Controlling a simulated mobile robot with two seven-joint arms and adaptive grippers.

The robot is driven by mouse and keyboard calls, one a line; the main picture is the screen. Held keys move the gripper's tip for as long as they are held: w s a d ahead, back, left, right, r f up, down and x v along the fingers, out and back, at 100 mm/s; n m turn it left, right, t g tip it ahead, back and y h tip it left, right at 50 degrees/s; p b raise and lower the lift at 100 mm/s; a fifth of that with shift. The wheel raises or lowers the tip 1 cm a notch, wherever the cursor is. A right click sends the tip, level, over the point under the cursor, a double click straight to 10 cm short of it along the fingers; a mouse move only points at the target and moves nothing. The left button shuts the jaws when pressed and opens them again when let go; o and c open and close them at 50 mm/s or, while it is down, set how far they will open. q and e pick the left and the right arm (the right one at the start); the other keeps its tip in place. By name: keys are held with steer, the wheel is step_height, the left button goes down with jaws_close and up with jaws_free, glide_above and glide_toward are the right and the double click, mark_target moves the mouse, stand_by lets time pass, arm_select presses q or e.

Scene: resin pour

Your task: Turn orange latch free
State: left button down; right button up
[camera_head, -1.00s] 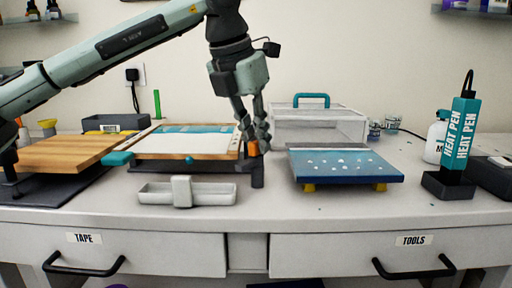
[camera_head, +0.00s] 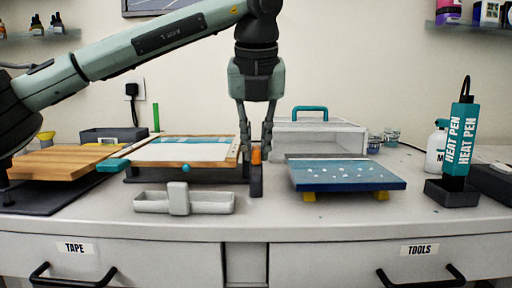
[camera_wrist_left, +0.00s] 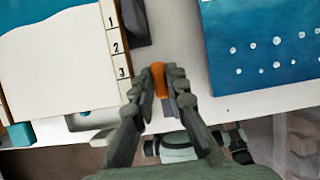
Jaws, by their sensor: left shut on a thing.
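The orange latch (camera_head: 256,156) stands on top of a dark post (camera_head: 256,182) at the right end of the framed board's dark stand. My left gripper (camera_head: 256,150) points straight down over it, with a finger on each side. In the left wrist view the orange latch (camera_wrist_left: 158,80) sits between the fingertips, which are shut on it. The framed board (camera_head: 190,150) has a wooden rim, a blue-and-white face and numbers 1, 2, 3 along one edge. My right gripper is not in view.
A blue board (camera_head: 346,174) on yellow feet stands close to the right. A grey tray (camera_head: 215,204) lies in front of the stand. A clear case (camera_head: 320,136) with a teal handle is behind. A heat pen (camera_head: 460,140) stands far right.

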arm_select(q)
steer(key=shift+r, duration=0.1)
stand_by(0.3)
steer(key=c, duration=1.5)
jaws_free()
steer(key=shift+c, duration=0.2)
